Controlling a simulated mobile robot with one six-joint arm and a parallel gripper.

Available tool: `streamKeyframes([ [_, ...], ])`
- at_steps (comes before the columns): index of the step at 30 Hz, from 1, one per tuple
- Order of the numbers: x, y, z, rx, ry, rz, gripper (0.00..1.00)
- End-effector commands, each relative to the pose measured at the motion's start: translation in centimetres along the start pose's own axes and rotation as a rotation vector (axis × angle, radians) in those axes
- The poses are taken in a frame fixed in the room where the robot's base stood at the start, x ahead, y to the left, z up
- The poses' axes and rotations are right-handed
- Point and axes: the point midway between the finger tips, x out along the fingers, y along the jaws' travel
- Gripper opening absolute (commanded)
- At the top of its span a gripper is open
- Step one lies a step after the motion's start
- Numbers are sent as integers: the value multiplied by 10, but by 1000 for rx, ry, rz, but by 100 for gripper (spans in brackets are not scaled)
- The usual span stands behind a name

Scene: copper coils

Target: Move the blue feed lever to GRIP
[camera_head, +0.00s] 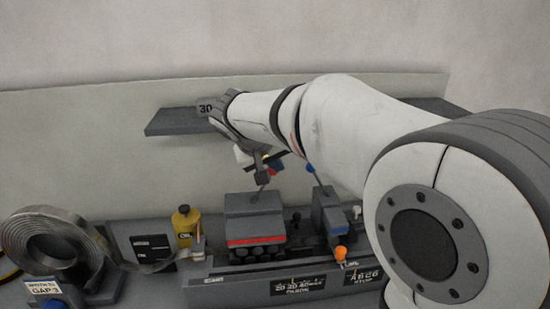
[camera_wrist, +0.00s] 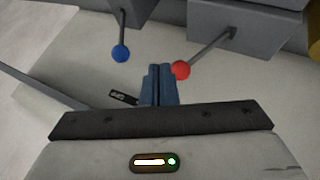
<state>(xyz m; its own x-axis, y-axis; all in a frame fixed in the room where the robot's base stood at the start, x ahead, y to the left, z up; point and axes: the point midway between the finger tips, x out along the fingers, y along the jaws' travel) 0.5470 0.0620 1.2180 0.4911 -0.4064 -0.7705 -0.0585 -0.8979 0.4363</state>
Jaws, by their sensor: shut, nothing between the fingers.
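The blue feed lever (camera_head: 310,168) is a thin rod with a blue ball, rising from the grey block (camera_head: 327,213) on the right of the machine. In the wrist view, its blue ball (camera_wrist: 120,53) is to the left of my gripper's fingertips, apart from them. My gripper (camera_wrist: 160,68) is shut and empty. A red-balled lever (camera_wrist: 180,70) shows just right of the fingertips; whether it touches them I cannot tell. In the head view, my wrist partly hides the fingers above the machine. No GRIP mark can be read.
A grey block with a red stripe (camera_head: 255,243) stands left of the blue lever's block. An orange knob (camera_head: 341,254) is at the front. A yellow bottle (camera_head: 186,222) and a metal coil (camera_head: 48,250) are at left. A dark shelf (camera_head: 172,122) is on the wall behind.

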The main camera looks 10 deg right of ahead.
Motion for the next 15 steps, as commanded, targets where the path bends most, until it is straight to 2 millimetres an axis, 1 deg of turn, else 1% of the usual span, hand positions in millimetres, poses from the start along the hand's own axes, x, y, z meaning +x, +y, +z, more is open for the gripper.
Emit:
streamKeyframes([
  [1, 12, 1, 1, 0, -7, 2, 0],
  [3, 27, 1, 0, 0, -5, 2, 0],
  [8, 60, 1, 1, 0, -6, 2, 0],
  [10, 61, 15, -3, 4, -2, 2, 0],
  [15, 69, 33, -3, 3, -2, 1, 0],
])
